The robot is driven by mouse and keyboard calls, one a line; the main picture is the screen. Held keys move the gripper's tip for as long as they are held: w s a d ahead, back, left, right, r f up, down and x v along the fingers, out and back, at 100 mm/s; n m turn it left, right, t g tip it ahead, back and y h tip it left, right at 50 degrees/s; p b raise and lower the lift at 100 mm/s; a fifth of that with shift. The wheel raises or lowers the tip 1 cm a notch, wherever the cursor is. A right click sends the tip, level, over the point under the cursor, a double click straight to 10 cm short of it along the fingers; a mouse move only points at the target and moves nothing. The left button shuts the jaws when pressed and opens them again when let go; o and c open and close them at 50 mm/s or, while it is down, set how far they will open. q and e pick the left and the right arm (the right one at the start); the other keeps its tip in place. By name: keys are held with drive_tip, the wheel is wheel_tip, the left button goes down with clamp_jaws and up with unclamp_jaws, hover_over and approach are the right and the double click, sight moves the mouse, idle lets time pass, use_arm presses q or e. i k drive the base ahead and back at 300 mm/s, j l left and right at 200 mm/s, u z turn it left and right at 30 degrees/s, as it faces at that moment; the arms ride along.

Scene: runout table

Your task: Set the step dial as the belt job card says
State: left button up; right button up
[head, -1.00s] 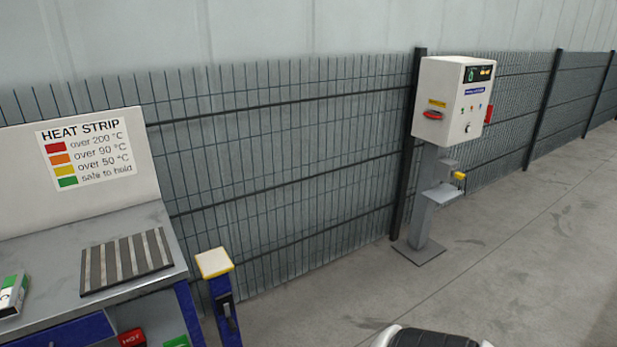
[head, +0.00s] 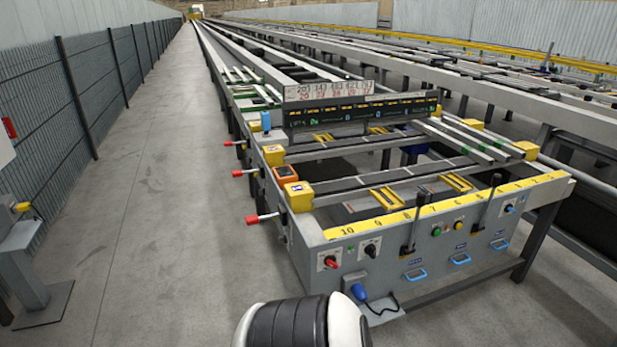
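The runout table (head: 335,235) stands right of centre with its front panel facing me. On the panel's left end are a red knob (head: 331,262) and a black dial (head: 370,249) on pale plates. Their markings are too small to read, so I cannot tell which is the step dial. A white number board (head: 330,89) and a dark display (head: 360,112) stand across the table; most of their text is too small to read. I cannot make out a belt job card. Neither of my grippers is in view.
Red-tipped handles (head: 252,219) jut from the table's left side into the aisle. Black levers (head: 413,226) and blue handles (head: 416,274) line the front. A mesh fence (head: 95,85) runs along the left, with a grey post (head: 22,275) near it. The concrete aisle (head: 150,210) between is clear.

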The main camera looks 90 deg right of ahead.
sight(370, 249)
drive_tip(key=z, duration=0.4)
drive_tip(key=l+z, duration=0.1)
drive_tip(key=z, duration=1.2)
drive_tip(key=i+z, duration=0.1)
drive_tip(key=z, duration=0.75)
